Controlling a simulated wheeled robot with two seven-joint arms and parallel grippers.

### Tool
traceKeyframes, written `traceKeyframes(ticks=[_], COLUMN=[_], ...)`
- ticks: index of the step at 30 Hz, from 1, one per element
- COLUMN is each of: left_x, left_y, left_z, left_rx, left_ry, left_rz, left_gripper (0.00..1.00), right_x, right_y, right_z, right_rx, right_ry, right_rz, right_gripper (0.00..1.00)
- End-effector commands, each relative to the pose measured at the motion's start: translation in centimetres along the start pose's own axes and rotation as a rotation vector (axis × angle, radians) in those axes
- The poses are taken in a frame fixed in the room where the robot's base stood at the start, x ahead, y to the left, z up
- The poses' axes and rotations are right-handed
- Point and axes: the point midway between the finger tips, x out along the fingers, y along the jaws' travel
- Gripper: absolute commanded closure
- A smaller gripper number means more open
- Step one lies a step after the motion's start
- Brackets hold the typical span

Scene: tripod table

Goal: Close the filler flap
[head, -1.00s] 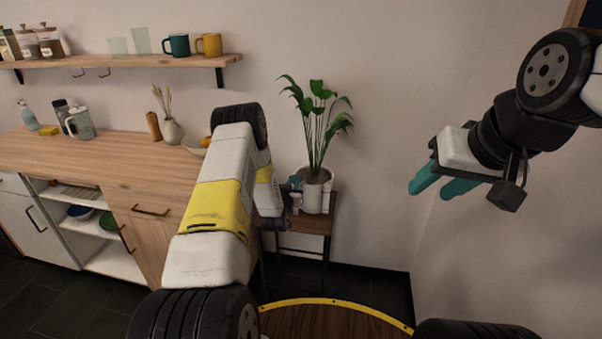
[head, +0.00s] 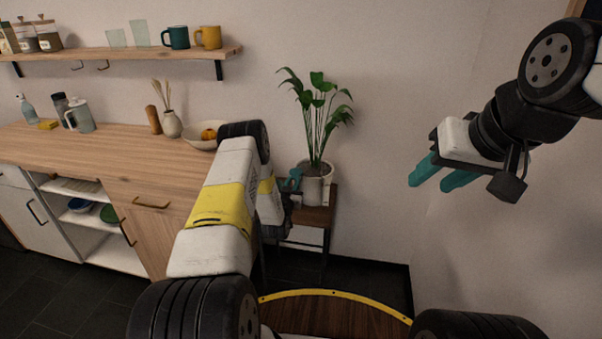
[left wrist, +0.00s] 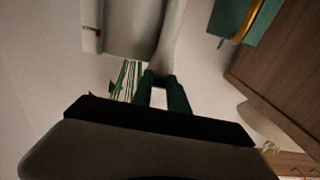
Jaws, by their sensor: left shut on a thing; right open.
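The white planter (head: 312,190) with a leafy plant stands on a small wooden side table, and a white filler part shows at its front. My left gripper (head: 291,180) is at the planter's left side, partly hidden by my own arm. In the left wrist view its two dark green fingers (left wrist: 163,92) are close together on a pale piece between them, which seems to be the filler flap. The planter's white body (left wrist: 133,25) fills the top of that view. The flap's angle cannot be told. My right gripper (head: 438,172) is open and empty at the right, away from the planter.
The side table (head: 318,217) stands against the wall. The wooden counter (head: 80,150) at the left bears a bowl (head: 198,134), a vase (head: 172,124) and a jug. A wall shelf (head: 130,55) with mugs is above. The space between planter and right gripper is clear.

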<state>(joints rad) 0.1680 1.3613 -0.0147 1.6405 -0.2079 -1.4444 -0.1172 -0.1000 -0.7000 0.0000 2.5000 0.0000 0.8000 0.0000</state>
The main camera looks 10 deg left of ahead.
Motion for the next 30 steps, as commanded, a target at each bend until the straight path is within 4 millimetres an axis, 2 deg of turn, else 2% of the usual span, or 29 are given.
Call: traceKeyframes(ticks=[1,2,3,6,17,30], left_x=[-0.4,-0.4,-0.4,-0.3,-0.6,-7.1], left_y=[0.0,0.0,0.0,0.0,0.0,0.0], left_z=[1.0,1.0,1.0,0.8,0.5,0.5], left_rx=[-0.001,-0.001,-0.001,-0.001,-0.001,-0.001], left_ry=[-0.024,-0.024,-0.025,-0.021,-0.013,-0.018], left_rz=[0.000,0.000,0.000,0.000,0.001,0.000], left_gripper=[1.00,1.00,0.74,0.58,0.58,0.58], right_x=[0.0,0.0,0.0,0.0,0.0,0.0], right_y=[0.0,0.0,0.0,0.0,0.0,0.0], right_z=[0.0,0.0,0.0,0.0,0.0,0.0], right_rx=[0.000,0.000,0.000,0.000,0.000,0.000], right_ry=[0.000,0.000,0.000,0.000,0.000,0.000], right_rz=[0.000,0.000,0.000,0.000,0.000,0.000], right_gripper=[0.58,0.58,0.58,0.58,0.58,0.58])
